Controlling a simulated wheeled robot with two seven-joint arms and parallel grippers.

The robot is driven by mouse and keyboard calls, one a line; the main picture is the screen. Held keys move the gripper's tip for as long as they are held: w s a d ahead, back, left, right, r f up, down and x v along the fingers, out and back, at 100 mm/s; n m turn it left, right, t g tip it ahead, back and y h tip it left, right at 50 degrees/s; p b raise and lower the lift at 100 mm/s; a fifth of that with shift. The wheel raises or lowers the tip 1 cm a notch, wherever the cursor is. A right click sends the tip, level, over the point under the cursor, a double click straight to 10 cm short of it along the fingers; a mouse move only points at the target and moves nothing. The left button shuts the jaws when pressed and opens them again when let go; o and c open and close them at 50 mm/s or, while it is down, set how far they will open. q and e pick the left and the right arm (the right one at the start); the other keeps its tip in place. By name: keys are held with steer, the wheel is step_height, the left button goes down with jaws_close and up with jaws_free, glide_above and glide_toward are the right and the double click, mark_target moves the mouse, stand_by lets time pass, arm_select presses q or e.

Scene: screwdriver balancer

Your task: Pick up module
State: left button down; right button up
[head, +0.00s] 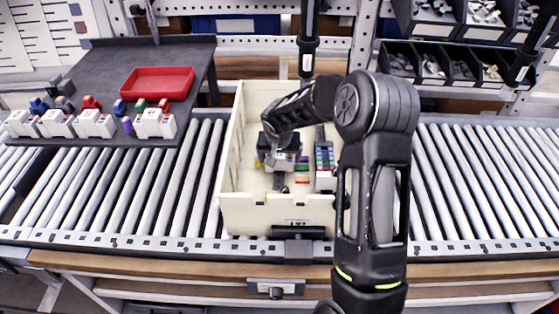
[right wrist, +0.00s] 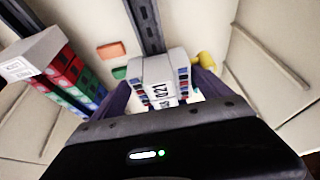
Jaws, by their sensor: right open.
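A white module (right wrist: 160,80) with a printed label and rows of coloured terminals sits in the cream box, at the black rail (right wrist: 146,22). In the right wrist view the purple fingers of my right gripper (right wrist: 163,92) stand on either side of it, open. Whether they touch it cannot be told. In the head view my right gripper (head: 281,168) is down inside the cream box (head: 262,212), and my gripper and arm hide much of the module. A second module (head: 325,178), with red, green and blue parts, is to its right. My left gripper is not in view.
The box stands on a roller conveyor (head: 180,190). Small orange (right wrist: 111,49), green (right wrist: 119,72) and yellow (right wrist: 206,58) pieces lie near the module. A dark table (head: 110,60) at left holds a red tray (head: 170,74) and several white modules. Parts bins (head: 440,65) are at back right.

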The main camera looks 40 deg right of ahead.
steer(key=shift+r, duration=0.1)
stand_by(0.4)
steer(key=c, duration=1.7)
